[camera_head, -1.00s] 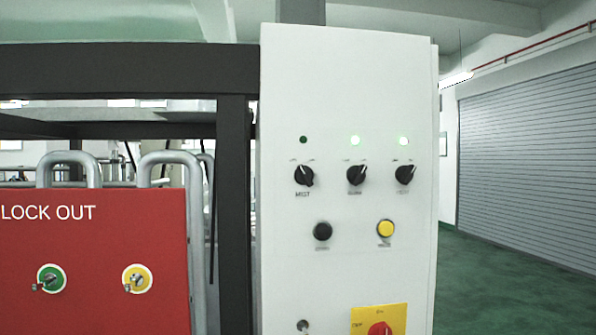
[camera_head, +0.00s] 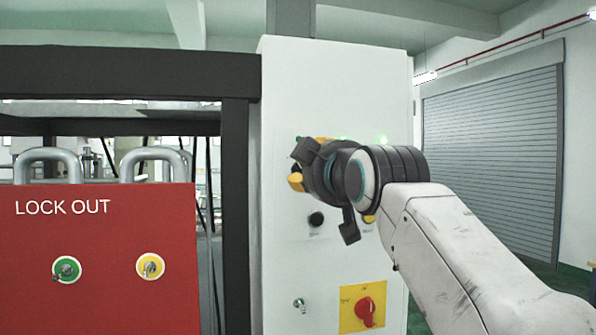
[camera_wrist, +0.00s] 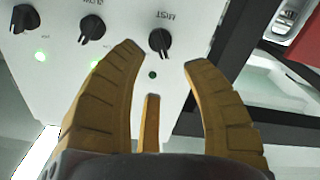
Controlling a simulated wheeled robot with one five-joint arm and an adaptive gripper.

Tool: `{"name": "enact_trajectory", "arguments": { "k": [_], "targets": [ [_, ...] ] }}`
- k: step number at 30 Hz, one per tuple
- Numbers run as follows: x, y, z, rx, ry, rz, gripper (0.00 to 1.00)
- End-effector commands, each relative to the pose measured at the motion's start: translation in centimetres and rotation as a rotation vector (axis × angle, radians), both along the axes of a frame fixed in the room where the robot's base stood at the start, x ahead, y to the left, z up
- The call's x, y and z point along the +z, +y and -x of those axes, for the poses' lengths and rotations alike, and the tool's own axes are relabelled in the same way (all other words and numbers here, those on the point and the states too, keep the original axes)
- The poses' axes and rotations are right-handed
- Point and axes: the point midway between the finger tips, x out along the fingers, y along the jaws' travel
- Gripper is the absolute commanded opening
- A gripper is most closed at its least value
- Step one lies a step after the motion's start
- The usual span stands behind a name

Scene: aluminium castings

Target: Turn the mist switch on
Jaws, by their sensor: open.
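The wrist view shows the panel upside down. The small mist lamp (camera_wrist: 152,75) beside the knob is dark. My gripper (camera_wrist: 161,56) is open, its yellow fingers pointing at the panel with the knob between the fingertips. I cannot tell whether they touch it. In the head view my gripper (camera_head: 306,160) covers the mist switch.
Two similar knobs (camera_wrist: 92,27) (camera_wrist: 25,18) sit beside it with lit green lamps. Below are a black button (camera_head: 316,219), a partly hidden yellow button (camera_head: 369,218) and a red switch (camera_head: 366,309). A red LOCK OUT board (camera_head: 105,235) stands at left.

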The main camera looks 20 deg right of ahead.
Motion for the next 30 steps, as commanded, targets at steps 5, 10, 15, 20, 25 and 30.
{"name": "enact_trajectory", "arguments": {
  "k": [5,10,15,20,25,30],
  "targets": [
    [0.3,0.0,-0.5,0.0,-0.002,0.051,0.44],
    [0.4,0.0,-1.8,0.0,0.0,0.054,0.44],
    [0.3,0.0,-3.8,0.0,0.0,0.053,0.44],
    [0.2,0.0,-5.7,0.0,-0.001,0.052,0.44],
    [0.1,0.0,-6.9,0.001,-0.001,0.052,0.44],
    [0.1,0.0,-7.3,0.001,-0.003,0.052,0.44]
  ]
}}
